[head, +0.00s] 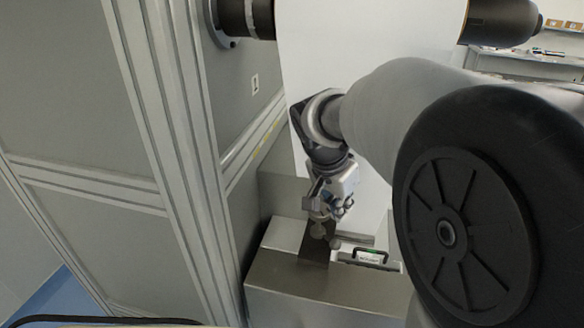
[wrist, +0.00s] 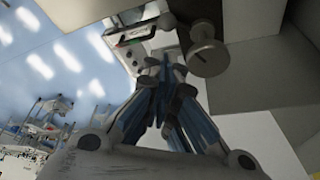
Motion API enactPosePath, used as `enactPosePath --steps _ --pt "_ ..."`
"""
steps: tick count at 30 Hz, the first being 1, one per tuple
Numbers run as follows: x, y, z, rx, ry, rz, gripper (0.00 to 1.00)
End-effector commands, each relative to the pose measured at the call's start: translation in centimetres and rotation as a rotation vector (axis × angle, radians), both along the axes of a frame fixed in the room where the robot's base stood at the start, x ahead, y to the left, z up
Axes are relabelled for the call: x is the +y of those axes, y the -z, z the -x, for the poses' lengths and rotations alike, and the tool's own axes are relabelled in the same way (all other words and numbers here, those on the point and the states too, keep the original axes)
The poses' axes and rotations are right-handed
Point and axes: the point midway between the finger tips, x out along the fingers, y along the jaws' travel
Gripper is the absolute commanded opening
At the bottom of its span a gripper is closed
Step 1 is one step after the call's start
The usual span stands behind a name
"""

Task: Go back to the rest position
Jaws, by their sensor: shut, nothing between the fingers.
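My gripper (head: 322,222) is at the end of my arm, low in the middle of the head view, just above a grey machine housing (head: 325,290). In the wrist view my gripper (wrist: 170,65) has its fingertips together with nothing between them. A round grey knob-like part (wrist: 207,58) sits just right of the fingertips in that view; I cannot tell whether they touch it. A dark plate (head: 314,250) lies below the gripper in the head view.
A recessed panel (head: 368,258) with a black handle lies right of the gripper. A grey framed cabinet wall (head: 150,130) stands close on the left. A white web sheet (head: 365,40) hangs behind the arm from a dark-ended roller (head: 498,22).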

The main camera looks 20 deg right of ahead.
Motion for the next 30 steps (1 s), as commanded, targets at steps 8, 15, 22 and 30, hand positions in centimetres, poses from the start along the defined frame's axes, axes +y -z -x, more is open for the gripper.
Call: enactPosePath --steps 8,15,22,30 --pt "1.2 0.4 1.5 0.000 -0.077 -0.007 0.00" --pt "6.7 3.6 9.3 0.001 -0.494 -0.026 0.00" --pt "11.3 8.9 16.8 -0.027 -0.917 -0.003 0.00" --pt "13.3 11.8 20.0 -0.051 -1.138 0.032 0.00"
